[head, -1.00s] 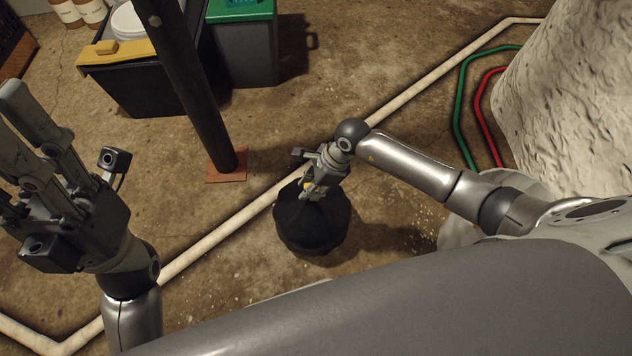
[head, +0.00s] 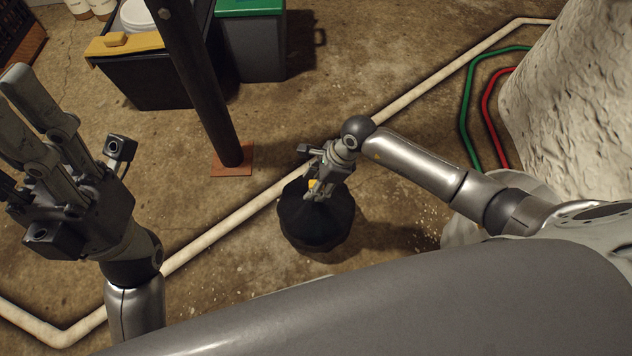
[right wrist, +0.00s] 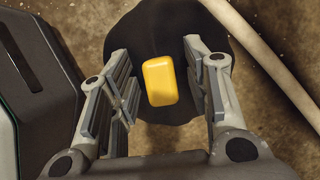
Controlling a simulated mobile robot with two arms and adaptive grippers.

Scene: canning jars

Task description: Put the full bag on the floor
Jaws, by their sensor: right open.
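The full black bag (head: 316,217) sits on the concrete floor in the middle of the head view, with a shadow to its right. It also shows in the right wrist view (right wrist: 218,27), dark below the fingers. A yellow block-like piece (right wrist: 159,81) shows at the bag's top, between the fingers. My right gripper (head: 316,188) points down over the bag's top. In the right wrist view its two fingers (right wrist: 160,85) are spread on either side of the yellow piece, apart from it. My left gripper (head: 22,120) is raised at the left, fingers apart and empty, far from the bag.
A white pipe (head: 232,222) runs along the floor behind the bag. A dark post (head: 205,90) stands on a brown base plate. Behind are a black bin (head: 150,88) and a green-lidded grey bin (head: 252,50). Green and red hoses (head: 466,100) lie near a pale rough wall (head: 575,90).

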